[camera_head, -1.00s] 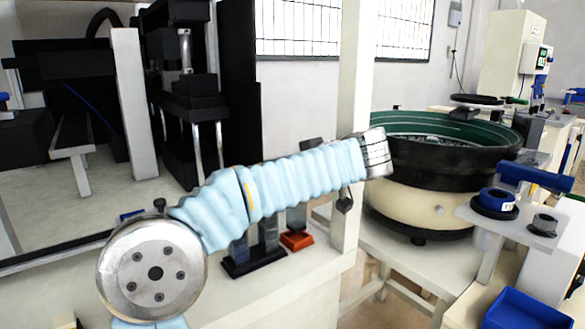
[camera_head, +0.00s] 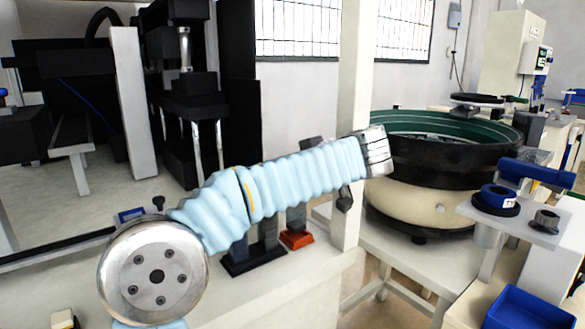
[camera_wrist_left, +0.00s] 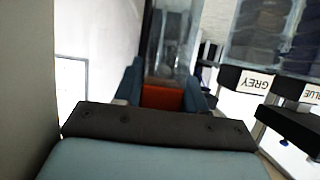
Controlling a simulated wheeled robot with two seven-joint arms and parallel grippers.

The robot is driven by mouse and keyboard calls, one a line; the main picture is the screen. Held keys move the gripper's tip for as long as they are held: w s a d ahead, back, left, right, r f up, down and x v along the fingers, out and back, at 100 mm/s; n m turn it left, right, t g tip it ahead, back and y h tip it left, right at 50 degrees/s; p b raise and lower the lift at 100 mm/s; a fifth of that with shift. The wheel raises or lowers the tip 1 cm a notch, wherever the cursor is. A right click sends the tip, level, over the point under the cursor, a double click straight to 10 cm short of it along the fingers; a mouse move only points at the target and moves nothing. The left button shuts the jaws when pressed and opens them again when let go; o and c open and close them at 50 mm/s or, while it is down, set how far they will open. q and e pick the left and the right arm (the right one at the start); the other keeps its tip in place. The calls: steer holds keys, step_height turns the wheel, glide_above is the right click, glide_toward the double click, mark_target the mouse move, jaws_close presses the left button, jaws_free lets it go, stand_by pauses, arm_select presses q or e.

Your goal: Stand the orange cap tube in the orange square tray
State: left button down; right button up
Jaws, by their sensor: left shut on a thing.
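In the left wrist view, my left gripper (camera_wrist_left: 163,93) has its blue-grey fingers shut on the sides of an orange cap (camera_wrist_left: 162,97), which I take as the orange cap tube. A translucent shape, apparently the tube's body, extends beyond the cap. In the head view, the orange square tray (camera_head: 297,240) lies on the white bench behind my sleeved left arm. A dark upright shape rises at the tray, partly hidden by the arm. I cannot make out the left gripper's jaws or the held tube in the head view. My right gripper is out of view.
A black base (camera_head: 253,261) with dark uprights stands left of the orange tray. A white post (camera_head: 352,100) and a large bowl feeder (camera_head: 440,165) stand to the right. Black label holders marked GREY (camera_wrist_left: 256,84) and BLUE (camera_wrist_left: 312,93) show in the wrist view.

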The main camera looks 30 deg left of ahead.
arm_select(q)
steer(key=shift+f+b, duration=1.2)
steer(key=shift+b, duration=0.5)
stand_by(1.9)
steer(key=c, duration=0.6)
jaws_free()
steer(key=shift+o, duration=0.2)
